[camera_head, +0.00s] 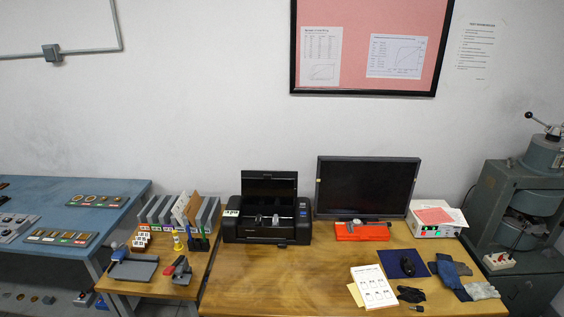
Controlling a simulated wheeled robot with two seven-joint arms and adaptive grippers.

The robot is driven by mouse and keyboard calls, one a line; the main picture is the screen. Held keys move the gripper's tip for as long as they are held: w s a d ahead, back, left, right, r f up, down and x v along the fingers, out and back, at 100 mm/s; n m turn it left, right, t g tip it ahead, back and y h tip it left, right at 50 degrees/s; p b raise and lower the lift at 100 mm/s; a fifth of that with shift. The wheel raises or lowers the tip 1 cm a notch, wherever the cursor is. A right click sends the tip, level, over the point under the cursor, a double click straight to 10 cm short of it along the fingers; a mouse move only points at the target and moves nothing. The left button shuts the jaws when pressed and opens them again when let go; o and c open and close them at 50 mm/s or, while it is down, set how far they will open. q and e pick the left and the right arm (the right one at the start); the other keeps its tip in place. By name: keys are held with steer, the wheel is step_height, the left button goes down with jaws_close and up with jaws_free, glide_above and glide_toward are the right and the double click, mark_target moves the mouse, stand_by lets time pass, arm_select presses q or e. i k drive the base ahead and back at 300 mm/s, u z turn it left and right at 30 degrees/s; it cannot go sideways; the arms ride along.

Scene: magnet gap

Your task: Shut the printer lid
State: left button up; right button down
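A black printer (265,232) stands at the back of the wooden desk, left of the monitor. Its lid (269,186) is raised and stands upright at the back. The open top shows a carriage with light-coloured parts inside. A small white labelled piece (231,213) sits at the printer's left top edge. Neither of my grippers shows in the head view.
The wooden desk (300,282) is clear in front of the printer. The monitor (366,187) and an orange-red case (362,231) stand right of it. Vertical grey files (165,212) stand to its left. Papers (373,286), a mouse and gloves lie front right.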

mark_target(267, 190)
steer(key=u, duration=0.25)
steer(key=i, duration=1.2)
steer(key=u, duration=0.6)
